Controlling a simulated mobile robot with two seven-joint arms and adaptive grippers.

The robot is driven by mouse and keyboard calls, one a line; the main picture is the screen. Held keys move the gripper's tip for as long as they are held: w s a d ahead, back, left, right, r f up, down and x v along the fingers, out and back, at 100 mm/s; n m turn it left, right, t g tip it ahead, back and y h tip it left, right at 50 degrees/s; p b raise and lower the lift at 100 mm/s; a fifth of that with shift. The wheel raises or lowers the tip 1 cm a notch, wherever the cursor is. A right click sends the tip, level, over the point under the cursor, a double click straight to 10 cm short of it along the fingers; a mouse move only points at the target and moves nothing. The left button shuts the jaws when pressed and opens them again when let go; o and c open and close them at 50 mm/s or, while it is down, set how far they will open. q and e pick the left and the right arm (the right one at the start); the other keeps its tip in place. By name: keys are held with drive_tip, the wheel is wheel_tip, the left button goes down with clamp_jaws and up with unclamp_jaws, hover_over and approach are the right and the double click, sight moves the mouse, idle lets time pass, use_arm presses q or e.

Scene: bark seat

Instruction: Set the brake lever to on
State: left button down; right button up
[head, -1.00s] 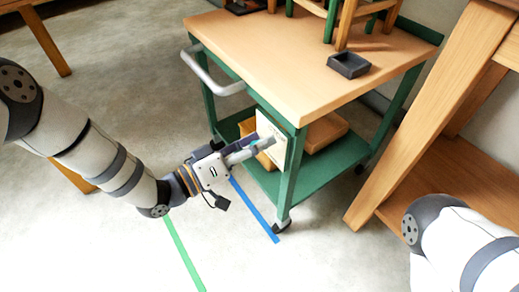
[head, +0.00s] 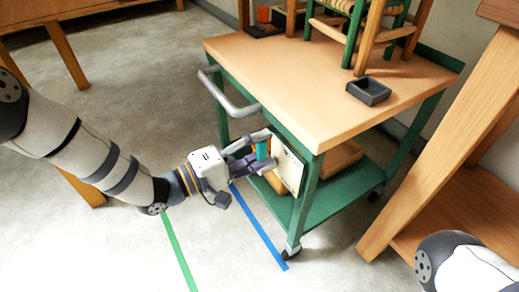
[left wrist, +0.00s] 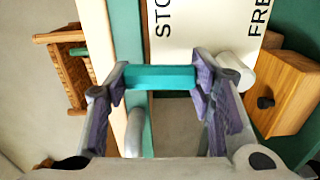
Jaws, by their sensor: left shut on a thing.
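The brake lever's teal grip (head: 262,150) shows between my left gripper's fingers, beside the cart's near corner. In the left wrist view the teal grip (left wrist: 158,77) lies crosswise between the two fingertips. My left gripper (left wrist: 160,80) is shut on it; it also shows in the head view (head: 257,152). A pale label plate (head: 289,170) is fixed at the cart's side; in the left wrist view the plate (left wrist: 205,30) shows parts of two words, "STO" and "FRE", cut off by the picture's edge. My right gripper is out of view.
The green cart has a wooden top (head: 300,85) with a dark tray (head: 368,91) and a grey push handle (head: 228,95). A wooden box (left wrist: 285,95) sits on its lower shelf. A wooden frame (head: 450,150) stands at the right. Blue tape (head: 258,225) and green tape (head: 178,250) mark the floor.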

use_arm(q)
drive_tip(key=shift+w+a, duration=0.1)
idle(0.5)
drive_tip(key=c, duration=0.7)
unclamp_jaws()
drive_tip(key=v, duration=1.2)
